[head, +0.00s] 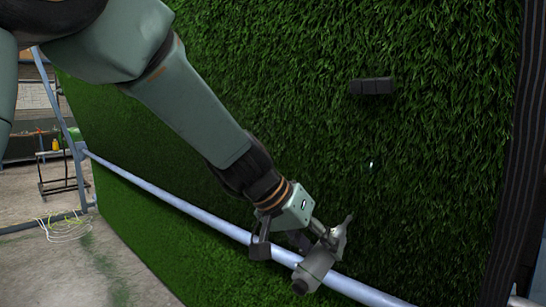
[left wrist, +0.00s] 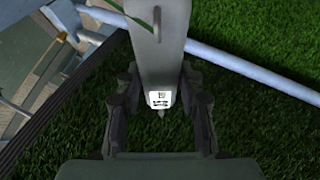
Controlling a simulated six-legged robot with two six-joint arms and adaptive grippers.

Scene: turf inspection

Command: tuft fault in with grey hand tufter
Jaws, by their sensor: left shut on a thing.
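The grey hand tufter (head: 319,264) is held in front of the turf wall in the head view, its narrow tip pointing up and right. In the left wrist view the tufter (left wrist: 160,48) runs down between the fingers, with a white label near its lower end. My left gripper (head: 288,243) is shut on it; both fingers also show in the left wrist view (left wrist: 160,112). A small pale spot (head: 371,164), which looks like the fault, is on the turf above and right of the tufter. The tufter's tip is apart from this spot. My right gripper is not in view.
The green turf (head: 440,130) hangs as a wall. A dark block (head: 371,86) is on it above the pale spot. A pale blue rail (head: 165,198) crosses low, behind the tufter. A dark post (head: 513,150) stands at right. A cable coil (head: 65,228) lies on the floor at left.

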